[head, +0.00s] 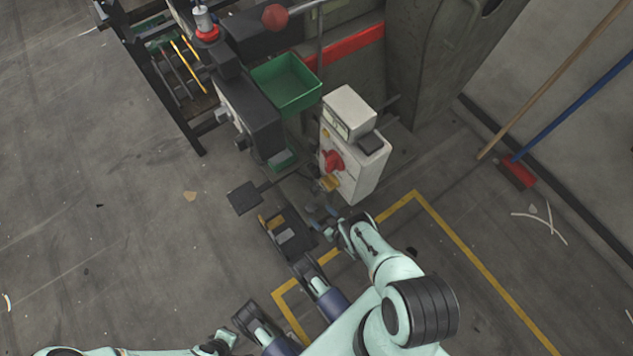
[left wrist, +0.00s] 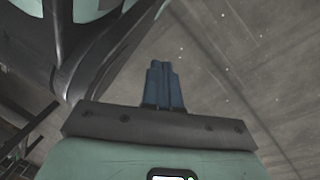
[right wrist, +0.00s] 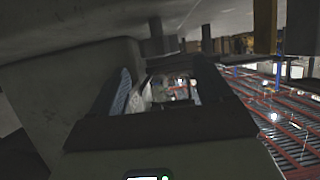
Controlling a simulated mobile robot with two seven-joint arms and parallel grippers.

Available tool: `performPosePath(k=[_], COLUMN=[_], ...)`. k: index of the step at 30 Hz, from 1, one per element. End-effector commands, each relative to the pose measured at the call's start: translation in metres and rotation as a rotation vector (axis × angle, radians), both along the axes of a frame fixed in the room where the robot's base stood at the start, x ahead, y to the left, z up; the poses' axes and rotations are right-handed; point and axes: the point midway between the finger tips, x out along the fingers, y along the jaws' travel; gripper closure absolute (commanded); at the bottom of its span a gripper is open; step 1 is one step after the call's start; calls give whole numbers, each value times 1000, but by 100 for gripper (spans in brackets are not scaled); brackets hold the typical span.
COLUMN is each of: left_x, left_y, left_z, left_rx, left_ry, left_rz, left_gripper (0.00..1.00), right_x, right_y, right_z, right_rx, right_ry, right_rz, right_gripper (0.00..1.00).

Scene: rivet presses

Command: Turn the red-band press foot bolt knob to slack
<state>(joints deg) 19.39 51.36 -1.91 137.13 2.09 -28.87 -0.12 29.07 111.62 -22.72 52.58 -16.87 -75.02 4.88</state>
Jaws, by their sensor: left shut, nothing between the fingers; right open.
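The press with the red band (head: 350,45) stands at the top of the head view. A white box (head: 353,165) with a red rotary knob (head: 333,160) and a small yellow part (head: 329,184) is at its near side. I cannot make out for sure which part is the foot bolt knob. My right gripper (head: 319,216) is open, low beside the near foot of the white box. In the right wrist view its fingers (right wrist: 165,88) are apart, with nothing clearly between them. My left gripper (left wrist: 164,85) is shut and empty, pointing at bare floor in the left wrist view.
A green bin (head: 286,84) sits on the press. A black foot pad (head: 244,197) lies on the floor left of the box. A broom with a red head (head: 517,173) leans at the right. Yellow tape (head: 470,253) marks the floor.

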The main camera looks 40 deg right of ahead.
Motion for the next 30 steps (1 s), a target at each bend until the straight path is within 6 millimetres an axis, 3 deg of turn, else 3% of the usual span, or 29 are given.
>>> performPosePath(k=[1,6,12,25,30], left_x=[10,37,55,60,54], left_y=[-2,-5,-8,-9,-8], left_z=[13,35,51,53,46], left_rx=[1,6,10,11,9], left_ry=[-36,-127,-188,-203,-182], left_rz=[-3,-8,-11,-11,-11], left_gripper=[100,100,100,100,100], right_x=[-12,-42,-64,-69,-57], right_y=[0,2,3,4,0], right_z=[8,20,28,28,26], right_rx=[1,1,0,0,-13], right_ry=[3,2,0,-1,-4], right_rz=[-3,-1,0,0,-21], right_gripper=[21,21,21,21,21])
